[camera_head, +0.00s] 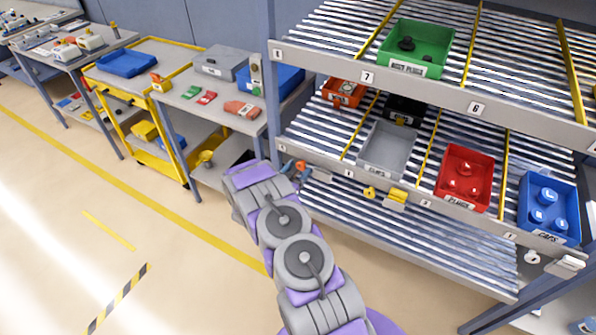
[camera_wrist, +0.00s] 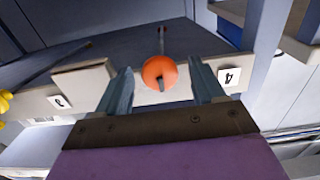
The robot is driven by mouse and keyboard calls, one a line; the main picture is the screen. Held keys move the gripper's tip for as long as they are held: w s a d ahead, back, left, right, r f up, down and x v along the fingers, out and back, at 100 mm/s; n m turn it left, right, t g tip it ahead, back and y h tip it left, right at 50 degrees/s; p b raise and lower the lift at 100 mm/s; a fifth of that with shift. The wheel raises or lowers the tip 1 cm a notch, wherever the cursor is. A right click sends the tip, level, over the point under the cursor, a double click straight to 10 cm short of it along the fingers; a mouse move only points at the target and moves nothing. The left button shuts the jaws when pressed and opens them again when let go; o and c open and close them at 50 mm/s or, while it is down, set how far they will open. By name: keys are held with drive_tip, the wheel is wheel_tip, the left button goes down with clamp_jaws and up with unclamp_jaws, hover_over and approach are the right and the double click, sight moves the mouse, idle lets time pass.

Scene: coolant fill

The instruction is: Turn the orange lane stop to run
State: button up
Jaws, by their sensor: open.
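The orange lane stop (camera_wrist: 160,72) shows in the wrist view as a round orange knob with a thin dark lever standing up behind it. It sits on the rack's front rail between the label 3 and label 4 plates. My gripper (camera_wrist: 161,82) is open, with one finger on each side of the knob and a visible gap on both sides. In the head view my gripper (camera_head: 306,173) is at the rail's left end, and a small orange part (camera_head: 300,165) shows beside it, partly hidden. I cannot read the stop's run marking.
The rack's lower shelf holds a grey bin (camera_head: 387,148), a red bin (camera_head: 464,178) and a blue bin (camera_head: 549,208). Yellow stops (camera_head: 395,198) sit farther right on the same rail. A grey bench (camera_head: 215,108) stands close on the left. The floor at left is clear.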

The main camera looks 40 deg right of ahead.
drive_tip(key=shift+w+d, duration=0.1)
drive_tip(key=shift+d, duration=0.3)
drive_tip(key=shift+c, duration=0.3)
drive_tip(key=shift+a, duration=0.1)
clamp_jaws()
